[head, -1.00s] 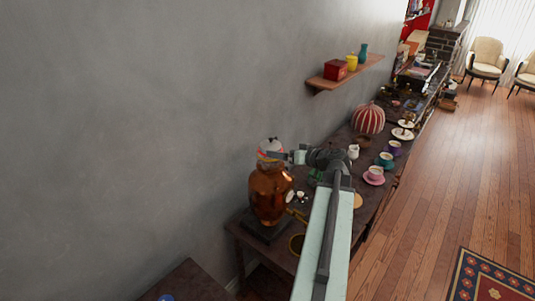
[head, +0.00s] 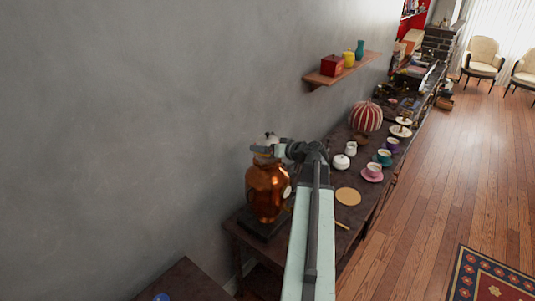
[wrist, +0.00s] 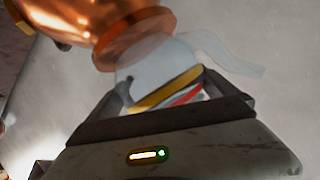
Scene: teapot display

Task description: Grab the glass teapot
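The glass teapot (head: 271,139) sits on top of the copper samovar (head: 265,192). My gripper (head: 262,152) is at it and hides much of its body in the head view. In the wrist view, the clear teapot (wrist: 150,67) shows yellow and red bands and a pale glass part sticking out to the right. The samovar's copper rim (wrist: 135,35) is right by it. The fingers of my gripper (wrist: 168,84) stand wide apart with the teapot between them. I cannot tell whether both fingers press on it.
The samovar stands at the near end of a long dark table by the wall. A white sugar bowl (head: 341,162), a small jug (head: 351,148), cups (head: 372,170) and a striped teapot cosy (head: 366,117) stand further along. A wall shelf (head: 342,70) is above.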

